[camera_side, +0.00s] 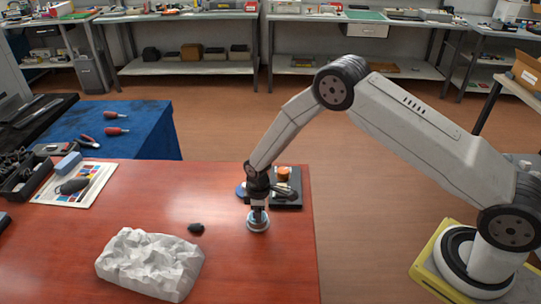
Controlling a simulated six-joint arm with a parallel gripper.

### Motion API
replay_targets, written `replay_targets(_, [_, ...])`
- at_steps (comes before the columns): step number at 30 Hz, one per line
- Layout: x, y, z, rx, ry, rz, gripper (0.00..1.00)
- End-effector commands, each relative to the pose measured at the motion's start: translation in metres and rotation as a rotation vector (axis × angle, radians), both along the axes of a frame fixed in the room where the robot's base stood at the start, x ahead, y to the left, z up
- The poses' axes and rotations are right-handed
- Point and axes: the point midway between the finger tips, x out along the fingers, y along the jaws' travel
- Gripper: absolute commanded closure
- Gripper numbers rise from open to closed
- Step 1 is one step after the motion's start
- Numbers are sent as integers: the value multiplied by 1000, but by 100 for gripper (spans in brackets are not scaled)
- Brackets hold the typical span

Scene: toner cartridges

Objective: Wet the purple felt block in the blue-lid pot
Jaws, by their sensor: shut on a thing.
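My gripper (258,207) points straight down over a small round grey-white pot (258,222) on the red table. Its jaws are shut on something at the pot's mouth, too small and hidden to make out. I cannot see the purple felt block clearly anywhere. A flat blue piece (241,188), perhaps the pot's lid, lies just behind and left of my gripper. I cannot tell whether the jaws touch the pot.
A dark tray (290,203) with an orange-topped jar (284,173) stands close behind right. A small black object (196,228) and crumpled white cloth or paper (150,264) lie left. The front right table is clear.

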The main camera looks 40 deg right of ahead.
Motion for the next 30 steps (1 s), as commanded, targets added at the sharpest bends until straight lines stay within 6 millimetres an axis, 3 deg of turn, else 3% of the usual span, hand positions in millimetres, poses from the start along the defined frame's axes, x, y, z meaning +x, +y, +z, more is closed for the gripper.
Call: replay_targets(30, [0,0,56,0,0,0,90])
